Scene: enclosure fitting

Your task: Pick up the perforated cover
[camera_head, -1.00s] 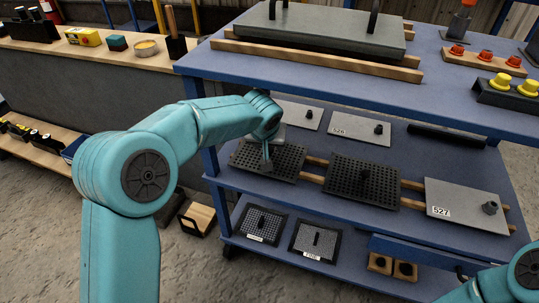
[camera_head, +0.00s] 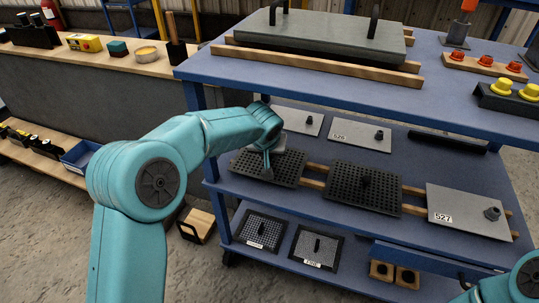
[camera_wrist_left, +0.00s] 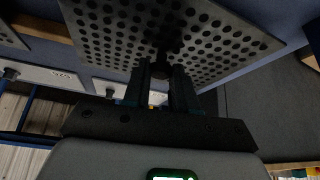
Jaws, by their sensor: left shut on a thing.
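A dark perforated cover (camera_head: 284,171) lies at the left of the middle shelf, level with the wooden rails there. My left gripper (camera_head: 267,166) is above it, seen from behind, and its fingertips are hard to make out in the head view. In the left wrist view the gripper (camera_wrist_left: 166,76) is shut on the dark knob of the perforated cover (camera_wrist_left: 110,30). I cannot tell whether the cover touches the rails. A second perforated cover (camera_head: 350,182) lies to its right. My right gripper is not in view; only part of that arm shows at bottom right.
Plain grey plates lie on the same shelf, one marked 527 (camera_head: 460,207). The upper shelf (camera_head: 300,83) overhangs the back of the middle one. A wooden workbench (camera_head: 90,62) stands at left.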

